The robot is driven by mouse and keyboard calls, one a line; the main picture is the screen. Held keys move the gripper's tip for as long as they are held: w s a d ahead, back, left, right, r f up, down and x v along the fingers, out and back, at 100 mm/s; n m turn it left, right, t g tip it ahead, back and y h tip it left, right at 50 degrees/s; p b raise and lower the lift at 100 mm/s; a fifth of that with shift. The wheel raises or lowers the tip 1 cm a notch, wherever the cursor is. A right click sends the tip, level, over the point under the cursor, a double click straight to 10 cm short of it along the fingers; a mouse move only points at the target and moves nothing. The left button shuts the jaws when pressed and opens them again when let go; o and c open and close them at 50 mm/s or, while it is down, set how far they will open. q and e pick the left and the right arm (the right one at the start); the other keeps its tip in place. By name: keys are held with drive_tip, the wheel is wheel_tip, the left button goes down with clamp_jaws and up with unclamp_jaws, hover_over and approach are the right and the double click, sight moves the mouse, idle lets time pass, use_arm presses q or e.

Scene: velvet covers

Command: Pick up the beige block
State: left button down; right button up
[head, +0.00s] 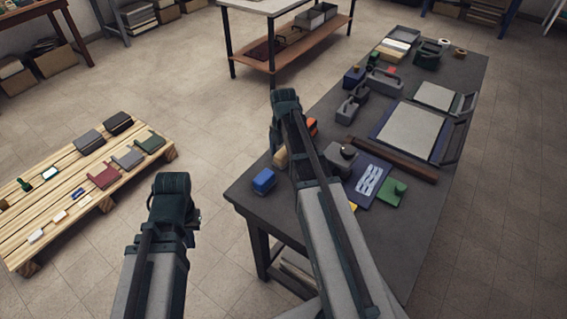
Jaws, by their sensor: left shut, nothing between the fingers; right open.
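The beige block (281,158) lies on the dark workbench (250,200) near its left edge. My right arm partly covers it in the head view. My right gripper (277,135) hangs just above and behind the block in the picture; it is open, with its fingers hardly visible. I cannot tell whether it touches the block. My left gripper (178,196) is over the floor between the pallet and the workbench, well away from the block. It is shut and empty.
A blue block (264,181) sits left of the beige one at the bench corner. A red-orange piece (312,127), a dark grey object (341,158) and a green piece (391,192) are close by. A wooden pallet (90,185) with several covers and small items lies left. The floor between is clear.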

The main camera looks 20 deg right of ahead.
sight(283, 152)
clamp_jaws()
idle(0.5)
drive_tip(key=shift+r, duration=0.15)
drive_tip(key=shift+r+p, duration=0.95)
drive_tip(key=shift+p, duration=0.25)
wheel_tip(283, 152, up, 2)
drive_tip(key=shift+r+p, duration=0.1)
drive_tip(key=shift+p, duration=0.9)
drive_tip(key=s, duration=0.5)
drive_tip(key=s+d, duration=0.1)
drive_tip(key=s, duration=1)
drive_tip(key=shift+d+r+p, duration=0.25)
drive_tip(key=shift+r+p, duration=0.1)
drive_tip(key=shift+p, duration=0.05)
